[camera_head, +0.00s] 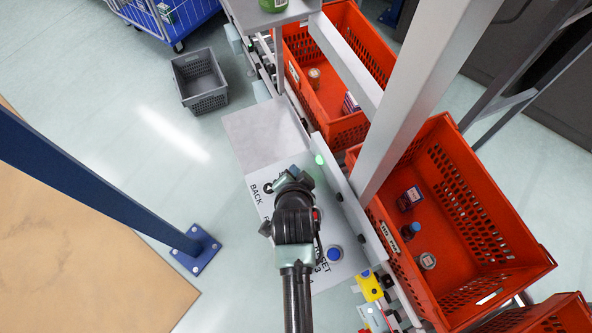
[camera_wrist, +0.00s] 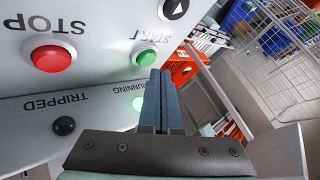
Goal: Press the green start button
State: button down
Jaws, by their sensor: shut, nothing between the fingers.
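The green start button (camera_wrist: 146,57) shows in the wrist view on a pale panel, beside the word START. My gripper (camera_wrist: 163,72) is shut and empty. Its fingertips appear just below and to the right of the green button; I cannot tell whether they touch it. In the head view my gripper (camera_head: 302,174) is over the grey control panel (camera_head: 257,190), and the arm hides part of the panel. The start button cannot be made out there.
A red STOP button (camera_wrist: 53,57) is left of the green one. Below are a lit green RUNNING lamp (camera_wrist: 138,103) and a dark TRIPPED lamp (camera_wrist: 64,126). A blue RESET button (camera_head: 334,253), a grey post (camera_head: 425,85) and an orange tote (camera_head: 470,185) are nearby.

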jog(key=shift+r, duration=0.1)
notch_tip(320, 180, up, 5)
jog(key=p, duration=0.4)
jog(key=shift+p, duration=0.35)
dwell(0.7)
jog(key=w+a+r+n+t+b, duration=0.15)
jog(key=w+r, duration=0.25)
jog(key=r, duration=0.4)
jog(key=w+r+n+t+b, duration=0.1)
jog(key=w+r+t+b, duration=0.15)
jog(key=w+r, duration=0.35)
notch_tip(320, 180, up, 20)
jog(key=r+n+t+b, duration=0.1)
jog(key=n+t+b, duration=0.1)
jog(key=t, duration=0.4)
jog(key=s+d+r+n+t+b, duration=0.1)
jog(key=s+r+t, duration=0.3)
jog(key=s+r, duration=0.4)
jog(key=s+d+r+n+t+b, duration=0.1)
jog(key=s+r+n+t+b, duration=0.2)
jog(key=s+r, duration=0.5)
notch_tip(320, 180, up, 7)
jog(key=shift+r+t, duration=0.2)
jog(key=shift+t, duration=0.4)
